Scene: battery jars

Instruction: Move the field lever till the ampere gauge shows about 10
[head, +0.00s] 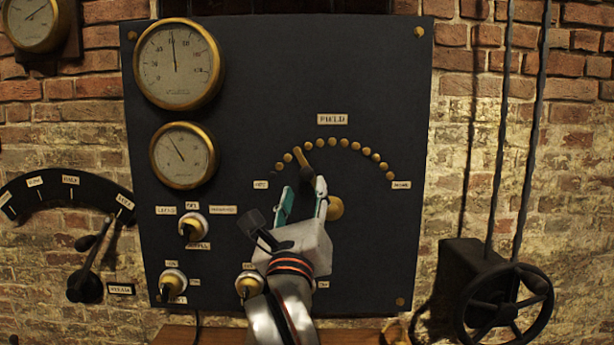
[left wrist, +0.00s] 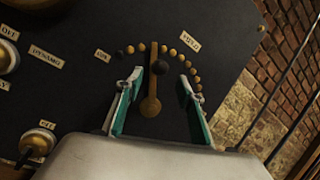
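The brass field lever (head: 301,157) points up and left from its pivot (head: 335,208), its tip among the studs near the left end of the arc. Which is the ampere gauge is too small to read. My right gripper is out of view.
Several brass-based switches, one a knob (head: 194,227), sit low on the dark panel (head: 260,90). A lever on a curved black plate (head: 70,185) is at left. A black handwheel (head: 503,308) with upright rods is at right. The panel right of the arc is clear.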

